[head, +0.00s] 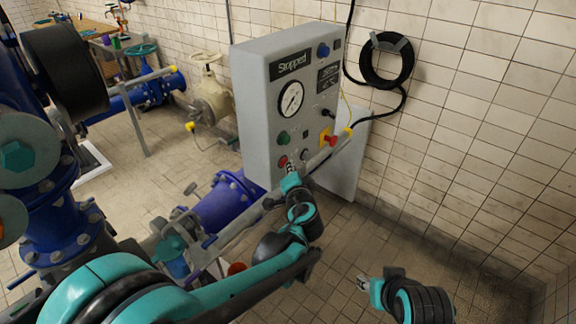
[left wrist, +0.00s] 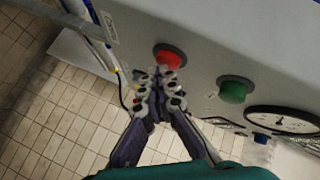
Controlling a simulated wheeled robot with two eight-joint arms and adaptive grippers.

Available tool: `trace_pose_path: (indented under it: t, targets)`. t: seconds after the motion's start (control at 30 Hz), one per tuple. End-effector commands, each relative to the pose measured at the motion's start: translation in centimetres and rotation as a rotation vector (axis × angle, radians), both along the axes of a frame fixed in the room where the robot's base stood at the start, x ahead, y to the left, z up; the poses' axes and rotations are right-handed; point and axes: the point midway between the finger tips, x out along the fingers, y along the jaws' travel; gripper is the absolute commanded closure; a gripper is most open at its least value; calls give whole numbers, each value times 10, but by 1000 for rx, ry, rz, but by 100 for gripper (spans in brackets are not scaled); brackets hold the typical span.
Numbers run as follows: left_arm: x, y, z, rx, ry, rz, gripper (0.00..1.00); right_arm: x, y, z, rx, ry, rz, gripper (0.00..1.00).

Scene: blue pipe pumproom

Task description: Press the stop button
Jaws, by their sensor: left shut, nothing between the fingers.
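The grey control panel (head: 257,75) stands against the tiled wall, with a sign reading "Stopped" (head: 291,66). Its red button (head: 283,161) sits below the green button (head: 283,138). In the left wrist view the red button (left wrist: 170,56) is just beyond my left fingertips, and the green button (left wrist: 235,89) is to the right. My left gripper (head: 291,167) is shut and empty, its tips (left wrist: 158,74) at the red button's edge; I cannot tell whether they touch it. My right gripper (head: 362,283) is low over the floor, away from the panel; its finger opening is too small to judge.
The panel also carries a gauge (head: 291,99), a blue knob (head: 323,50) and a red knob on a yellow plate (head: 330,139). A black hose coil (head: 387,60) hangs on the wall. Blue pipework (head: 220,205) stands left.

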Motion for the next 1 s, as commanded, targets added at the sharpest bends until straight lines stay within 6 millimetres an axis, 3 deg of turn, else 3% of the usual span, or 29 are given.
trace_pose_path:
  t: [0.37,1.0]
  targets:
    - [-3,-4,0,0,1,1,100,0,0,0,0,0,0,60]
    - [-37,-51,0,1,0,0,100,0,0,-2,0,0,0,60]
